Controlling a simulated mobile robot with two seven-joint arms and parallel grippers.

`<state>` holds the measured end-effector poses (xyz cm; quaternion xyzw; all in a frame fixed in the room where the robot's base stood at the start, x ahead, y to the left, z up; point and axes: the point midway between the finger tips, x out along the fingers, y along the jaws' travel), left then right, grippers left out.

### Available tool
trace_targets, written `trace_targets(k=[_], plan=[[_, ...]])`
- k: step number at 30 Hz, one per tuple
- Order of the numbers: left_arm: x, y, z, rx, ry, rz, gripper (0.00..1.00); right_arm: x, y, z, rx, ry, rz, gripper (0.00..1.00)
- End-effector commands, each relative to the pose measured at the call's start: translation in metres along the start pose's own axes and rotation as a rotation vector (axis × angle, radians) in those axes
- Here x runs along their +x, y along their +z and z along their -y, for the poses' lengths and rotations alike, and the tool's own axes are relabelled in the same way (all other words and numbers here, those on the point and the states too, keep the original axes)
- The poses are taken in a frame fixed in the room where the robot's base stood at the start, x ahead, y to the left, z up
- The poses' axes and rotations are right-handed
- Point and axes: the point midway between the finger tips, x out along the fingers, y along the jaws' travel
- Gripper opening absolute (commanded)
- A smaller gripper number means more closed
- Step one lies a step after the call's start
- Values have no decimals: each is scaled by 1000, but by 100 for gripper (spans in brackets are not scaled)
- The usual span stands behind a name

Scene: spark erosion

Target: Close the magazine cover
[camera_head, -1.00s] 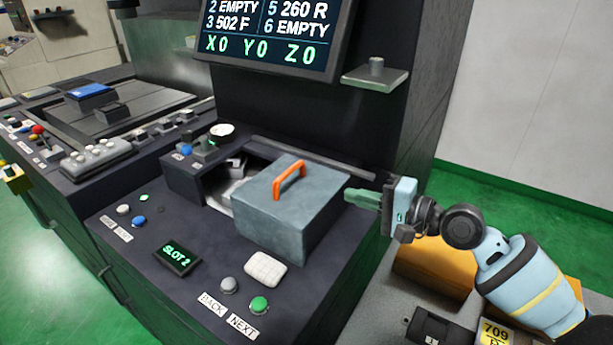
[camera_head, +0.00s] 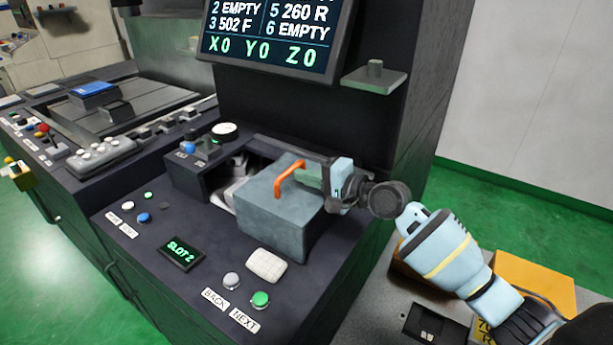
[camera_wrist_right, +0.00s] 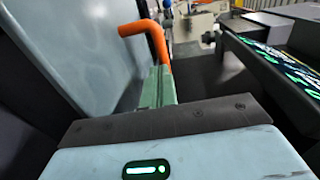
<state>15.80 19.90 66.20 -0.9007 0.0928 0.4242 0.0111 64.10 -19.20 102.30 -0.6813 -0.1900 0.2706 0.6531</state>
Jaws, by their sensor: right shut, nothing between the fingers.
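The magazine cover (camera_head: 275,215) is a grey-blue box with an orange handle (camera_head: 288,176) on top. It stands partly open on the dark console. A gap at its left shows pale parts inside the magazine housing (camera_head: 185,182). My right gripper (camera_head: 312,174) is shut and empty at the cover's upper right edge, close to the handle. In the right wrist view, its green fingers (camera_wrist_right: 157,88) point at the handle (camera_wrist_right: 148,38), with the cover's pale side (camera_wrist_right: 75,50) to their left. I cannot tell if they touch the handle. My left gripper is out of view.
A screen (camera_head: 275,38) rises behind the cover, with a small shelf (camera_head: 374,78) right of it. A slot display (camera_head: 181,254), a white pad (camera_head: 266,265) and grey (camera_head: 231,281) and green (camera_head: 260,299) buttons lie in front. An orange box (camera_head: 540,280) is at the lower right.

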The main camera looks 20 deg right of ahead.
Motion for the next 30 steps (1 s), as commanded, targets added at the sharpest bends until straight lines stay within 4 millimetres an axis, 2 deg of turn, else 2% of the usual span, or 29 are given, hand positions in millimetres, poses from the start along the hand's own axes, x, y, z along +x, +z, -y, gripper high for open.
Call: trace_targets(k=[7, 11, 14, 24, 30], plan=[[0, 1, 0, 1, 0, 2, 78, 1, 0, 0, 1, 0, 0, 0], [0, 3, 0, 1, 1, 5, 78, 10, 1, 0, 3, -1, 2, 0], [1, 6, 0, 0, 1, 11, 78, 26, 1, 2, 3, 0, 2, 0], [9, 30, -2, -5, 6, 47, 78, 103, 2, 7, 6, 2, 4, 0], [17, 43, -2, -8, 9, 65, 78, 138, 1, 11, 6, 3, 3, 0]])
